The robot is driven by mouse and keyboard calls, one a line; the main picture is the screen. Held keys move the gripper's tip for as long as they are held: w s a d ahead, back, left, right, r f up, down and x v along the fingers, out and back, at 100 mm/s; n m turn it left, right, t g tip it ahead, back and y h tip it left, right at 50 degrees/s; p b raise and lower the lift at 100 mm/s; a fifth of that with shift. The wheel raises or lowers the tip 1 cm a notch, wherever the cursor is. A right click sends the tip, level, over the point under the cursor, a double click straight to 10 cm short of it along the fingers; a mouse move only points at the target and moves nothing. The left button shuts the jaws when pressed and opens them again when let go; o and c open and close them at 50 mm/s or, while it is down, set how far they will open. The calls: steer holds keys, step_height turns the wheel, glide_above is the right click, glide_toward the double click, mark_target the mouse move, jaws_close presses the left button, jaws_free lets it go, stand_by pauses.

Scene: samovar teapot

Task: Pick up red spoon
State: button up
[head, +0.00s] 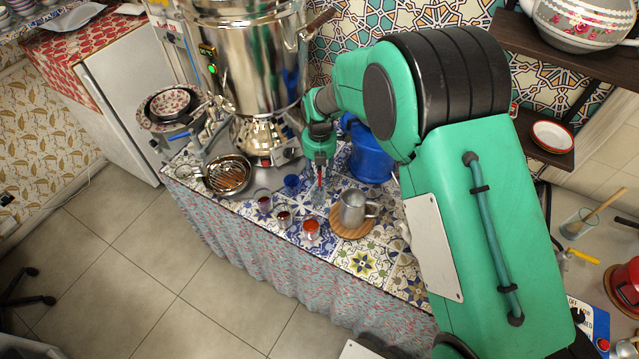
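My gripper (320,162) points down over the tiled table, between the samovar and the blue container. A thin red upright thing, which looks like the red spoon (320,175), shows right at its fingertips. Its lower end seems to be in or behind a small clear glass (318,196). The fingers are small and partly merged with the arm here, so I cannot tell whether they are open or shut on the spoon.
A large silver samovar (250,60) stands to the left and a blue container (370,160) to the right. A metal mug (353,208) sits on a round wooden board. A red-filled jar (311,228), a blue glass (292,184) and other small glasses crowd the front. A grill pan (229,175) lies left.

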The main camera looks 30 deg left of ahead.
jaws_close()
steer(key=shift+r+p, duration=0.95)
steer(key=shift+r, duration=4.05)
steer(key=s+d+r+g+h+p, duration=0.1)
steer(key=s+p, duration=0.5)
steer(key=s, duration=0.7)
steer(key=shift+s+d+r+h, duration=0.3)
steer(key=shift+d+r+h, duration=0.2)
steer(key=shift+d+r, duration=0.55)
steer(key=shift+a+r, duration=0.1)
